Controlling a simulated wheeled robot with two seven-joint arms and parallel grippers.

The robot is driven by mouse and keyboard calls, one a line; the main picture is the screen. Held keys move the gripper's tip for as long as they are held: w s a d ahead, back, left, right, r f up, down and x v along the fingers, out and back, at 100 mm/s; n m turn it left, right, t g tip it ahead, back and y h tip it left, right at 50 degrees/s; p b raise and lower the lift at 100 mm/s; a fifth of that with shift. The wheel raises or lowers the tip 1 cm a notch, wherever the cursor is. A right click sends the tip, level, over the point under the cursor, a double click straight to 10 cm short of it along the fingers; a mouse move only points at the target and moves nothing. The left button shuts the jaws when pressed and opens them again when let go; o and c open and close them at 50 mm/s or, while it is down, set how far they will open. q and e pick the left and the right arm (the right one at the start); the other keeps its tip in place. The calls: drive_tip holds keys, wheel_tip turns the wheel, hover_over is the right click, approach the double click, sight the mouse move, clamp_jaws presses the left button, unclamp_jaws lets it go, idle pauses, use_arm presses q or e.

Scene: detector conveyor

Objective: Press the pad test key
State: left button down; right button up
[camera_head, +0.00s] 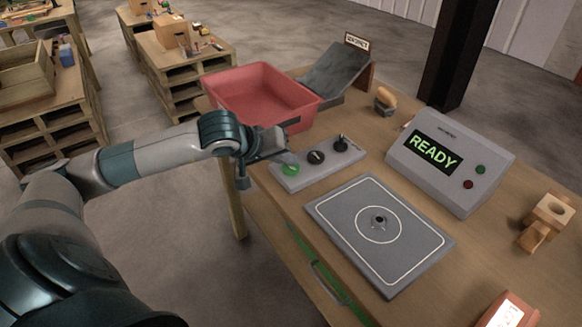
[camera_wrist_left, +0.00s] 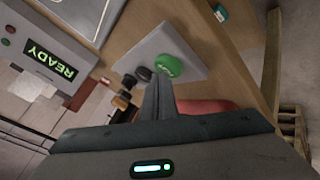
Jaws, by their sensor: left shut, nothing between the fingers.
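The grey control box (camera_head: 318,165) lies on the table with a green key (camera_head: 290,170), a black knob (camera_head: 316,157) and a small black lever (camera_head: 341,144) in a row. In the left wrist view the green key (camera_wrist_left: 168,66) is round, with lettering too small to read. My left gripper (camera_head: 291,158) is shut and empty, its tips just above the green key. In the left wrist view its closed fingers (camera_wrist_left: 160,86) point at the key's near edge. Whether they touch the key I cannot tell. My right gripper is not in view.
A grey display box (camera_head: 450,160) reads READY and has a green and a red button. A dark pad (camera_head: 340,208) with a white circle lies in front. A red tray (camera_head: 262,92) and a dark chute (camera_head: 335,70) stand behind the control box. A wooden block (camera_head: 549,214) is at right.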

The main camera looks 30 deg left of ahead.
sight(287, 170)
use_arm(q)
drive_tip(key=shift+f+b, duration=0.3)
drive_tip(key=shift+b, duration=0.15)
idle(0.6)
drive_tip(key=shift+r, duration=0.85)
drive_tip(key=shift+r+p, duration=1.1)
drive_tip(key=shift+r, duration=1.4)
